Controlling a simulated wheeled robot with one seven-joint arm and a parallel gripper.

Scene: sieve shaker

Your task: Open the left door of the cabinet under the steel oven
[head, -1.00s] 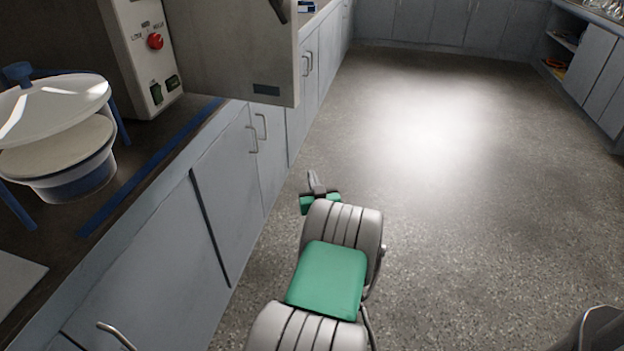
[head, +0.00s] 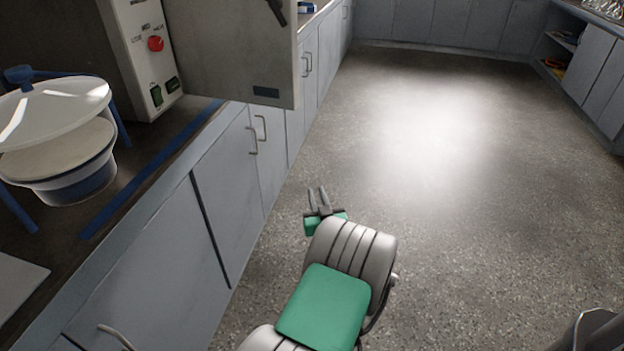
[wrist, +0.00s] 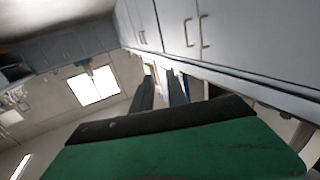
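The steel oven (head: 235,45) stands on the counter in the head view, with a control panel and red knob at its left. Below it is a grey cabinet with a left door (head: 225,185) and a right door (head: 270,165), both shut. Their bar handles, left (head: 252,141) and right (head: 262,127), sit close together near the top. My gripper (head: 317,190) is over the floor, right of the doors and apart from them. Its two fingers are open and empty, also in the wrist view (wrist: 162,88). There, two handles (wrist: 196,32) show beyond the fingers; which is which I cannot tell.
A white-lidded sieve shaker (head: 60,140) with blue legs stands on the counter at left. Another cabinet handle (head: 115,335) sticks out at lower left. The speckled floor (head: 450,220) to the right is clear. An open shelf (head: 560,60) is at far right.

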